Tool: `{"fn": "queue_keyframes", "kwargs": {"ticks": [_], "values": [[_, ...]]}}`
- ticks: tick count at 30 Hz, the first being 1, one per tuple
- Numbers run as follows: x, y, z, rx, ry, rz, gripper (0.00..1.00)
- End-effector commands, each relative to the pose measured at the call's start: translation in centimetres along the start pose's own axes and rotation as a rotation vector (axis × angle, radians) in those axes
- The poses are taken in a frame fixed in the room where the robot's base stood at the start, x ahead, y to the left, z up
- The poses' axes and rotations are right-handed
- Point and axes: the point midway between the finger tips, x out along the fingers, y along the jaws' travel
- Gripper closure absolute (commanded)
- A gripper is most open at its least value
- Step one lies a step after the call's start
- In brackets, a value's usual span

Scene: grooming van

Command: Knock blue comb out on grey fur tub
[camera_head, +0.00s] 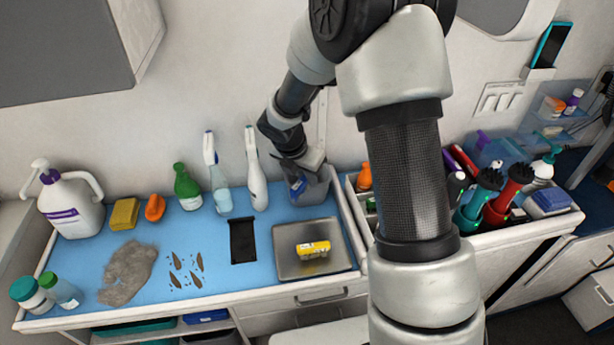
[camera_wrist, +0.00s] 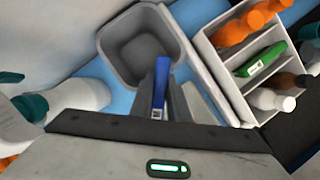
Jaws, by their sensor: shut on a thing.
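My gripper (camera_head: 296,184) is shut on the blue comb (camera_wrist: 160,82), at the back of the blue-topped counter. The comb also shows in the head view (camera_head: 299,186) as a small blue piece between the dark fingers. The grey fur tub (camera_head: 312,192) is an open square bin standing against the wall. In the wrist view the tub (camera_wrist: 108,45) lies just beyond the fingers (camera_wrist: 162,92), and the comb's end reaches its near rim. I cannot tell whether the comb touches the rim. The tub's visible inside looks empty.
A metal tray (camera_head: 290,270) with a yellow pack (camera_head: 313,249) lies in front. White spray bottles (camera_head: 256,175) stand left of the tub. A divided white bin of bottles (camera_head: 365,225) stands close on the right. Grey fur (camera_head: 128,272) and brown tufts (camera_head: 177,262) lie left.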

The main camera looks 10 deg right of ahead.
Motion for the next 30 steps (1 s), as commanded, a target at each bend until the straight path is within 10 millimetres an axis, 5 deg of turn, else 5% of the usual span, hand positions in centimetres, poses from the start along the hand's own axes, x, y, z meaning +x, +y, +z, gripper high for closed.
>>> {"fn": "queue_keyframes", "kwargs": {"ticks": [30], "values": [[0.9, 0.0, -0.4, 0.000, 0.000, 0.000, 1.00]]}}
